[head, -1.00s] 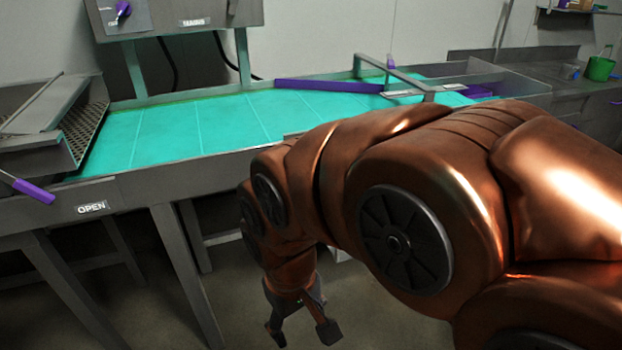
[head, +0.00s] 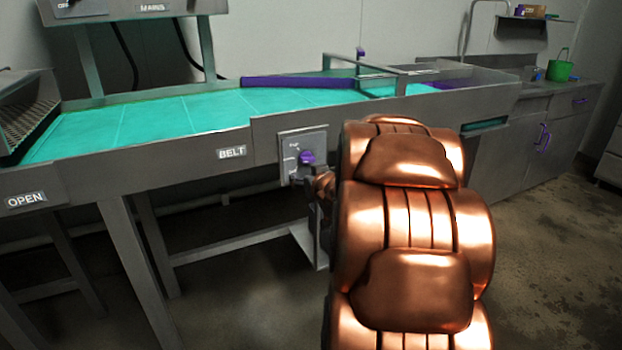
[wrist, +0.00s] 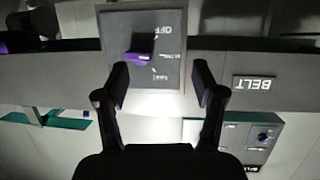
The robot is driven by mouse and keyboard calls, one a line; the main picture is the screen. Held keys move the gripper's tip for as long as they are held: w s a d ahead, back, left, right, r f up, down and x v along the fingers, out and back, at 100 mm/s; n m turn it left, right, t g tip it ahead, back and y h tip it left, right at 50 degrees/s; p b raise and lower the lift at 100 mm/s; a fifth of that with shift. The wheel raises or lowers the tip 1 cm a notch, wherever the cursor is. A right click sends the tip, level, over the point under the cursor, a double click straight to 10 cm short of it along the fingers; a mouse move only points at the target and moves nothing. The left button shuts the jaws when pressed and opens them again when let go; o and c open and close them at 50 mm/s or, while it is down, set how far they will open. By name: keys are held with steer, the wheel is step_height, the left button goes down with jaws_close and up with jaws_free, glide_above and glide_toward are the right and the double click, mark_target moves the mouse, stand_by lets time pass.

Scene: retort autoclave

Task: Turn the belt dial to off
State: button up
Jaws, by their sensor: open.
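The belt dial is a purple knob (head: 306,158) on a grey plate (head: 290,165) on the front of the conveyor, right of the BELT label (head: 232,153). In the wrist view the purple knob (wrist: 140,57) shows larger, on its plate (wrist: 118,25) with an OFF mark at the upper right and smaller marks beside it. Which mark the knob points at I cannot tell for sure. My gripper (wrist: 160,82) is open and empty, its fingertips spread in front of the plate's lower part. I cannot tell whether it touches anything. My arm largely hides the gripper in the head view.
The teal conveyor belt (head: 160,117) runs above the dial, with a purple bar (head: 298,82) on it. An OPEN label (head: 27,200) is at the left. Sink counters with a green bucket (head: 560,67) stand at the right. Open floor (head: 560,245) lies at the right.

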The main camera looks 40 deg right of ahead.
mark_target(309, 161)
steer(key=shift+w+d+f+t+y+b, duration=0.2)
steer(key=shift+w+d+t+b, duration=0.8)
steer(key=shift+w+d, duration=0.7)
steer(key=shift+w+d+f+t+y+b, duration=0.15)
steer(key=shift+w+d+t+b, duration=0.85)
steer(key=shift+w+d, duration=0.65)
steer(key=shift+s+d, duration=0.25)
steer(key=c, duration=1.1)
